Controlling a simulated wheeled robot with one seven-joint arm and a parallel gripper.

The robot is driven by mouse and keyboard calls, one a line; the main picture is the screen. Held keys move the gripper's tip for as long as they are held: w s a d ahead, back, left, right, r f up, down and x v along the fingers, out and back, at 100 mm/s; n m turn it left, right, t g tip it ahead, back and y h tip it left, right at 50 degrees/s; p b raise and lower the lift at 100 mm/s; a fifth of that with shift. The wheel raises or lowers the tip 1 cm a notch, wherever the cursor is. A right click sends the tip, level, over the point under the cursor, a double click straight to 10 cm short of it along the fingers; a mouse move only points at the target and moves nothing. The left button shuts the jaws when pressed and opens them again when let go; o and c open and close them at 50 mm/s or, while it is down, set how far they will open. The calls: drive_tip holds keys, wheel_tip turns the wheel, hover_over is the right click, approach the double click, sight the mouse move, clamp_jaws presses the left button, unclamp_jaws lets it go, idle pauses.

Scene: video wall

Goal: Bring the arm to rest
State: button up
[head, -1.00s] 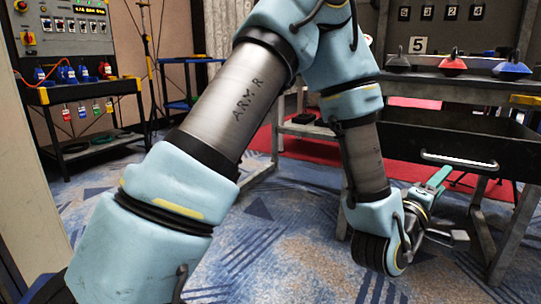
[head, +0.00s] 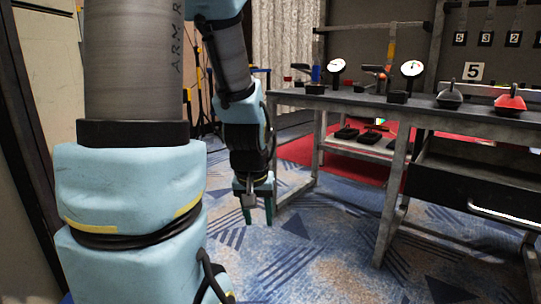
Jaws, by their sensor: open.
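My arm shows in the head view as light blue and grey links, rising at the left and folding down again near the middle. My gripper (head: 257,212) hangs at the end of it, pointing down, left of the workbench's near left leg. Its two green fingers are apart, and I see nothing between them. It is above the patterned carpet, close to the bench leg; I cannot tell whether it touches it.
A grey workbench (head: 345,101) stands at the right, with gauges (head: 411,69), a grey-handled block (head: 449,95) and a red one (head: 509,104) on top. A black drawer (head: 455,190) with a pale handle is below. Blue carpet (head: 310,265) is free in front. A door frame edges the left.

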drive_tip(key=s+a+r+g+p, duration=0.2)
drive_tip(key=s+a+r, duration=0.1)
drive_tip(key=s+a, duration=0.1)
wheel_tip(320, 180, up, 37)
drive_tip(key=p, duration=3.6)
drive_tip(key=shift+w+f+y, duration=0.2)
drive_tip(key=shift+w+y, duration=0.1)
